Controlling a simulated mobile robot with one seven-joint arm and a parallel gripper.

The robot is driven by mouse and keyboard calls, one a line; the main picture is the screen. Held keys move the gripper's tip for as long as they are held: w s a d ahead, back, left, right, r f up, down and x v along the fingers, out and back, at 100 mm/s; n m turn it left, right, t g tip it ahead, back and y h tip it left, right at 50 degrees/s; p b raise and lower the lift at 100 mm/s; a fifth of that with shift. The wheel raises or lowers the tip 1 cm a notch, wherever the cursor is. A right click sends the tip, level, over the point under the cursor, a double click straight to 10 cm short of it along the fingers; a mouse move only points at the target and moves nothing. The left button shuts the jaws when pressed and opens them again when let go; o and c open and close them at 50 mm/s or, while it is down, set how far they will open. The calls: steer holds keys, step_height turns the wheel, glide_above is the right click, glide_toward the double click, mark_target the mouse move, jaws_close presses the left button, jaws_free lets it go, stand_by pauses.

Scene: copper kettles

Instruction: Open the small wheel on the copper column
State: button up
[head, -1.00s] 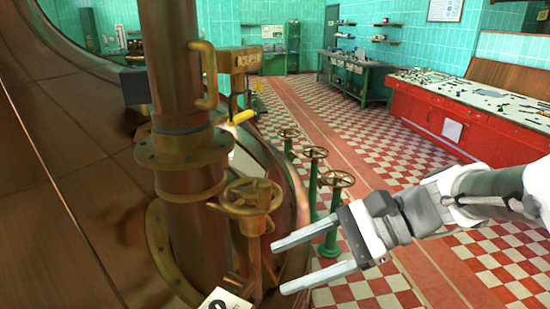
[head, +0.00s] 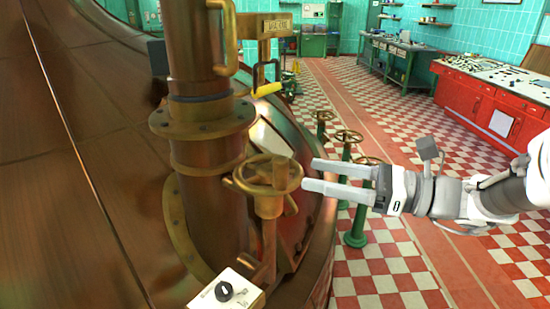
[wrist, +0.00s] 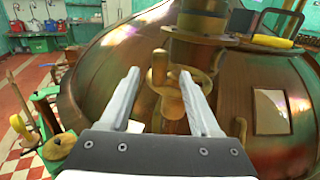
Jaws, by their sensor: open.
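The small brass wheel (head: 268,174) sits on a short valve stem beside the copper column (head: 207,150) in the head view. My gripper (head: 306,178) is open and empty, just right of the wheel, its two fingers pointing left toward it. I cannot tell whether the fingertips touch the rim, but a narrow gap seems to show. In the wrist view the wheel (wrist: 163,84) lies ahead between the two open fingers (wrist: 160,76), with the copper column (wrist: 196,45) behind it.
Green-stemmed valves with brass wheels (head: 349,136) stand on the checkered floor behind my gripper. A white box with a black knob (head: 224,292) is below the wheel. A yellow handle (head: 266,90) juts out above. The large copper kettle (head: 60,150) fills the left.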

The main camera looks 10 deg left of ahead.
mark_target(264, 164)
steer(key=a, duration=0.3)
steer(key=w+a, duration=0.1)
steer(key=a, duration=0.6)
steer(key=shift+w+a, duration=0.2)
steer(key=shift+w, duration=0.1)
jaws_close()
stand_by(0.9)
